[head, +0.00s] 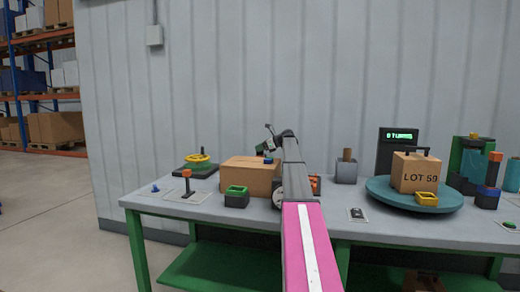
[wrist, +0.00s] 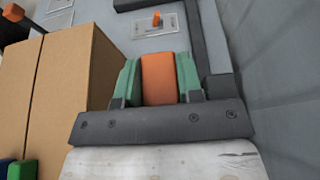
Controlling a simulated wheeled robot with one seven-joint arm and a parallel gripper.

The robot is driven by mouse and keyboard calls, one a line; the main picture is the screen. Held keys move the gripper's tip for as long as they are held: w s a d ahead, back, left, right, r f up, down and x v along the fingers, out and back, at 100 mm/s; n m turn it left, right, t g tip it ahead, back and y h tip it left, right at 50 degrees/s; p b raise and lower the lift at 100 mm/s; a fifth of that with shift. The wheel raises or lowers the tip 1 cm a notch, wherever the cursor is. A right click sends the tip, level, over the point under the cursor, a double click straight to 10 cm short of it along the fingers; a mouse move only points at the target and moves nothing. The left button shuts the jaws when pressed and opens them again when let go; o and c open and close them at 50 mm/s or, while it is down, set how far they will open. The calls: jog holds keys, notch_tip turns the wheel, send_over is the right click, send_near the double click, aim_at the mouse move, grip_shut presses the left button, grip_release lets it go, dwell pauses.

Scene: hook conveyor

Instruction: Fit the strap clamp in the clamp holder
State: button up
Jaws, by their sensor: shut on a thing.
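My gripper (wrist: 158,62) is shut on an orange block (wrist: 160,80), which sits between its two green finger pads in the wrist view. I take this block to be the strap clamp. In the head view my arm reaches over the table beside the cardboard box (head: 250,176), and the held block cannot be made out clearly. The clamp holder cannot be named for certain. A dark open-topped block with a green rim (head: 236,198) stands in front of the box, and a grey block with a brown peg (head: 346,170) stands right of my arm.
The box is close left of my gripper in the wrist view (wrist: 65,90). An orange-topped lever (head: 187,182) and yellow wheel (head: 198,160) stand left. A teal turntable (head: 385,192) carries a LOT 59 carton (head: 414,172) and yellow-rimmed block (head: 427,199). The wall stands behind.

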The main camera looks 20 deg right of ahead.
jog(key=shift+s+f, duration=0.1)
jog(key=shift+f, duration=0.55)
jog(key=shift+a+f, duration=0.1)
jog(key=shift+f, duration=0.05)
jog(key=shift+s+f, duration=0.1)
jog(key=shift+f, duration=0.05)
jog(key=shift+s+a+f, duration=0.1)
jog(key=shift+s+f, duration=0.05)
jog(key=shift+f, duration=0.25)
dwell(0.5)
jog(key=shift+r, duration=1)
jog(key=shift+w+r, duration=0.2)
jog(key=shift+w+r, duration=0.1)
jog(key=shift+r, duration=0.65)
